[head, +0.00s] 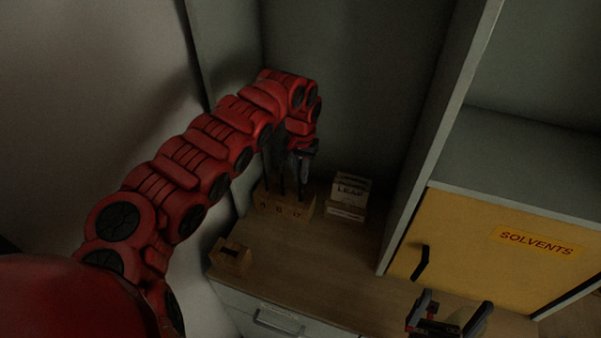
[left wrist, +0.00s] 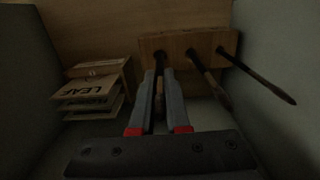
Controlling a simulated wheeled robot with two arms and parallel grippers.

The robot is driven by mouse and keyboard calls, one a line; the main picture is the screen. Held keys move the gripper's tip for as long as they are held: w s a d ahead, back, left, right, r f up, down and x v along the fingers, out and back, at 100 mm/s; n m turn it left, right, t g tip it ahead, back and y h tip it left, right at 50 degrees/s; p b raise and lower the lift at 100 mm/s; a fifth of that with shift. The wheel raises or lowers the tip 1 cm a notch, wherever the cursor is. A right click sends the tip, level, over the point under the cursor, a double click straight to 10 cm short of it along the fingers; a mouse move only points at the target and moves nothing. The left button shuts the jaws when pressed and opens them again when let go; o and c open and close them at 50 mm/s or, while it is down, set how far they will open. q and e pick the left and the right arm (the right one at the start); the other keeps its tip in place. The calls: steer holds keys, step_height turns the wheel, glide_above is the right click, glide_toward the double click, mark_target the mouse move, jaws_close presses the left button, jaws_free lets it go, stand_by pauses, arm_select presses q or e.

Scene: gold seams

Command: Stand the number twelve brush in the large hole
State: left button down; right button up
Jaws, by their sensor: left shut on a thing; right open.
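A wooden block (head: 285,207) with dark markings on its front stands at the back of the counter, and dark thin brushes rise from it. My left gripper (head: 303,156) is above its right end, shut on a dark brush (head: 304,178). In the left wrist view the block (left wrist: 222,36) shows with the held brush (left wrist: 160,62) between my fingers (left wrist: 160,100), lined up with the end nearest the LEAF box. Two other brushes (left wrist: 208,78) (left wrist: 258,76) stand there. I cannot tell how deep the held brush sits, nor read its number. My right gripper (head: 449,314) is open and empty.
A box marked LEAF (head: 348,195) stands right of the block. A small wooden block (head: 231,256) with a dark opening is at the counter's front left. A yellow SOLVENTS cabinet (head: 480,250) and a grey upright panel (head: 443,130) bound the right. The counter's middle (head: 300,262) is clear.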

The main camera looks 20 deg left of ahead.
arm_select(q)
steer(key=c, duration=0.8)
jaws_free()
steer(key=shift+c, duration=0.2)
steer(key=shift+r, duration=0.1)
step_height(320, 180, up, 10)
steer(key=b, duration=0.4)
steer(key=shift+w+d, duration=0.1)
steer(key=shift+w, duration=0.05)
step_height(320, 180, up, 2)
steer(key=shift+r, duration=0.2)
step_height(320, 180, up, 5)
steer(key=p, duration=0.5)
steer(key=shift+p, duration=0.4)
